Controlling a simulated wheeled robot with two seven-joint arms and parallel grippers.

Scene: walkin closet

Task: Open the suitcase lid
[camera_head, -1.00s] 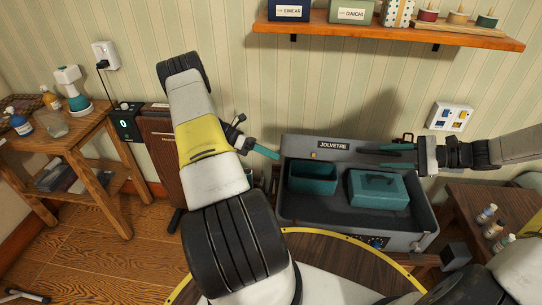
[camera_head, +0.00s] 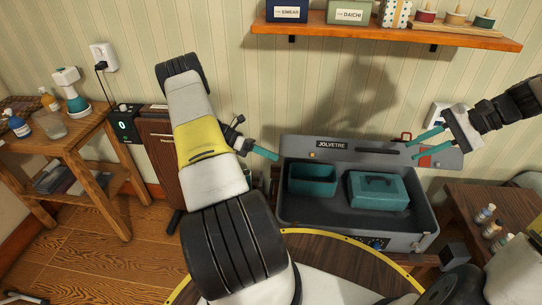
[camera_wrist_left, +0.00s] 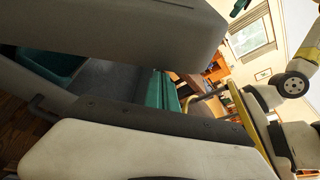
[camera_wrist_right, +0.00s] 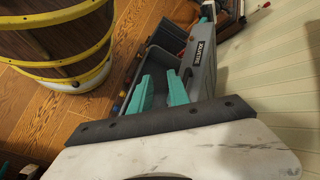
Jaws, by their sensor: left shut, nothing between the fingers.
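The grey suitcase (camera_head: 350,216) stands open against the wall, and its inside shows from above. Its lid (camera_head: 370,152), labelled JOLVETRE, stands raised along the back edge; it also shows in the right wrist view (camera_wrist_right: 205,75). My right gripper (camera_head: 413,149) is open and empty, with its teal fingers near the right end of the lid. I cannot tell whether they touch it. In the right wrist view its fingers (camera_wrist_right: 161,85) are spread apart. My left gripper (camera_head: 277,157) is shut and empty, just left of the suitcase.
A teal open bin (camera_head: 312,180) and a teal lidded box (camera_head: 379,190) lie inside the suitcase. A wall shelf (camera_head: 390,33) hangs above. A wooden side table (camera_head: 75,145) stands left, and a dark table (camera_head: 480,205) with small bottles stands right.

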